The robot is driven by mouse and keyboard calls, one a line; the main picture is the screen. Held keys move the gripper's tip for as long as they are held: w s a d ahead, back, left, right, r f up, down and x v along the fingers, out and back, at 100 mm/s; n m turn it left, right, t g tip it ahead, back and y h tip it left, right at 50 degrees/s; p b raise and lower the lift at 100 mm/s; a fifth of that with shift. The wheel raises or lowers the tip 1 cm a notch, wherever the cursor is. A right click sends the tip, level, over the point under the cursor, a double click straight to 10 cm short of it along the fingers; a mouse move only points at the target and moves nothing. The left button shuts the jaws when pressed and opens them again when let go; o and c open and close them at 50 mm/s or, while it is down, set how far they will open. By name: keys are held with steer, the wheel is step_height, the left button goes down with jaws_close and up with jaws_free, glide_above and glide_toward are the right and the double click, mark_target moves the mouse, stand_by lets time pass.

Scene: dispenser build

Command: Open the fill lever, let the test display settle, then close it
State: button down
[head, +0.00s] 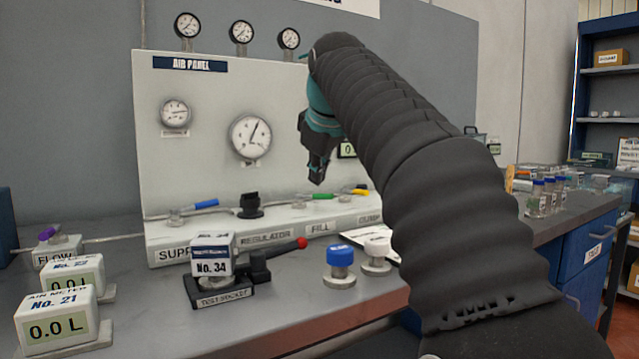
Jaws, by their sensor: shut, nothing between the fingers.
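The fill lever has a green handle (323,196) on the ledge of the air panel, above the FILL label (320,228). Part of the handle's surroundings is hidden behind my gripper and arm. My gripper (318,179) is shut and empty, pointing down just above the green handle; I cannot tell whether it touches it. A small display (347,150) on the panel shows "0." at its left, with the rest hidden by my arm.
A blue supply lever (205,204), black regulator knob (250,205) and yellow dump lever (360,192) share the ledge.

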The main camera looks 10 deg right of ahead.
mark_target(315, 196)
steer(key=b+x, duration=0.1)
steer(key=x, duration=0.8)
steer(key=shift+f+b, duration=0.2)
steer(key=shift+b, duration=0.15)
steer(key=shift+w+d+r+p, duration=0.25)
steer(key=shift+w+d, duration=0.15)
steer(key=shift+w, duration=0.1)
steer(key=shift+w+d+r+p, duration=0.2)
steer(key=shift+w+d, duration=0.15)
steer(key=shift+w, duration=0.15)
steer(key=shift+w+d+r, duration=0.1)
steer(key=shift+w+d, duration=0.4)
steer(key=shift+w, duration=0.1)
